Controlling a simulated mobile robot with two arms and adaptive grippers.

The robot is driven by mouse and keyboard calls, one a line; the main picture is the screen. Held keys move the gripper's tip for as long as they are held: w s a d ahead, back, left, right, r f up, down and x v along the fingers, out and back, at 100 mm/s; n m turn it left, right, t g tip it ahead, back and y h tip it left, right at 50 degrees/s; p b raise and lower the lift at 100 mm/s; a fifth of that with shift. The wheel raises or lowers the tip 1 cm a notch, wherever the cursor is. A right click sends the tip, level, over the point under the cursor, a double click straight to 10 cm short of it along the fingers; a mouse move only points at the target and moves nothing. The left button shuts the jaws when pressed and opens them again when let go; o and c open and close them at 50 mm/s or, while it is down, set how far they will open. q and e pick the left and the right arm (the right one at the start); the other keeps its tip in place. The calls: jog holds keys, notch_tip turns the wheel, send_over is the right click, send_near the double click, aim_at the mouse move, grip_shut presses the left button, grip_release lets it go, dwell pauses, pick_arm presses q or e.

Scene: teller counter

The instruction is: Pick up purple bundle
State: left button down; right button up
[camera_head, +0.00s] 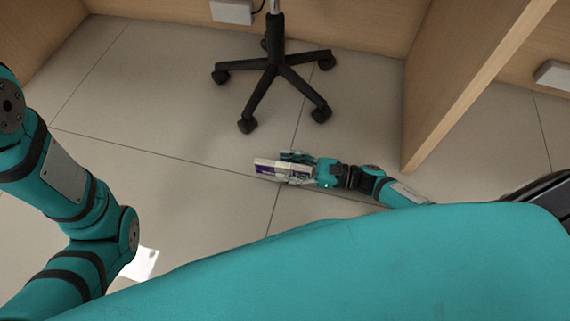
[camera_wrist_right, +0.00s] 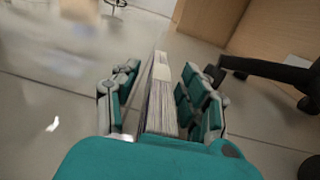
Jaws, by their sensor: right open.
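The purple bundle (camera_head: 266,168) lies low over the tiled floor in the head view, a stack with a pale top and a purple side. In the right wrist view the bundle (camera_wrist_right: 162,100) shows edge-on as a stack of paper sheets with a pale band. My right gripper (camera_head: 296,168) is open, with its fingers on either side of the bundle. In the wrist view a gap shows between the bundle and each finger of this gripper (camera_wrist_right: 160,92). My left arm shows at the left, but its gripper is out of view.
A black wheeled chair base (camera_head: 275,62) stands on the floor beyond the bundle. A wooden panel (camera_head: 455,75) rises to the right of it. Wooden counter walls (camera_head: 345,22) close off the back. The floor (camera_head: 180,105) left of the bundle is clear.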

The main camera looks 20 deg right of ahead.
jog(key=v, duration=1.1)
jog(key=shift+s+d, duration=0.1)
jog(key=shift+d, duration=0.05)
jog(key=shift+r, duration=0.1)
